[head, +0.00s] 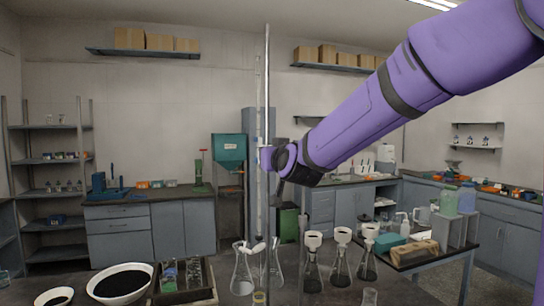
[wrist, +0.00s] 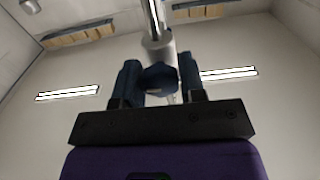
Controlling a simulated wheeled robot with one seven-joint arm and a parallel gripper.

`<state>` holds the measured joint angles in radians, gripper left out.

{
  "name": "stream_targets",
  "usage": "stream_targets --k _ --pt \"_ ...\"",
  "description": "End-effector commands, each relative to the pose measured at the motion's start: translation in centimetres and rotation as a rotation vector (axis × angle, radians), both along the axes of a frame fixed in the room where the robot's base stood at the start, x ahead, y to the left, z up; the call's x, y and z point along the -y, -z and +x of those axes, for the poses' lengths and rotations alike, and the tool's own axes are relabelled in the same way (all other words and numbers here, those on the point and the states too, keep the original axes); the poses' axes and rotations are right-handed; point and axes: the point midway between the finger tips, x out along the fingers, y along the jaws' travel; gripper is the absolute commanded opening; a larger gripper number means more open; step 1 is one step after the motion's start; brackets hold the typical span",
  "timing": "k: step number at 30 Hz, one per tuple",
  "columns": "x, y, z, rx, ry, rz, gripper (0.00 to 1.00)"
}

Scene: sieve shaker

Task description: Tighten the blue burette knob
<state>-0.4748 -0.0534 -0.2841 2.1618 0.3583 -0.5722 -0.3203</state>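The blue burette knob (wrist: 158,78) is dark blue and sits between the two fingers of my gripper (wrist: 160,82) in the wrist view. The fingers stand partly apart and close against its left and right sides, with no clear gap. A pale metal fitting and rod (wrist: 155,30) run up behind the knob. In the head view, the tall thin burette (head: 259,215) stands upright at the middle beside a metal rod (head: 267,75). My wrist reaches it from the right at about mid-height and hides the knob there.
Flasks, including a clear one (head: 242,272) and several dark ones with white funnels (head: 313,240), stand around the burette's foot. A white bowl of dark grains (head: 122,266) and a tray of bottles (head: 155,296) are at left. A side table (head: 430,262) with bottles is at right.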

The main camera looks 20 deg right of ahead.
Motion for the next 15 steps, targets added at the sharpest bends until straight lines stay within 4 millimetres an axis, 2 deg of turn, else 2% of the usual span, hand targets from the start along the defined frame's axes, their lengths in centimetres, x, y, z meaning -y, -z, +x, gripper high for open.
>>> stream_targets --k 5,15 --pt "0.03 0.01 -0.01 0.000 0.001 0.013 0.14" --pt "-0.01 0.00 -0.01 0.000 0.001 0.232 0.14"
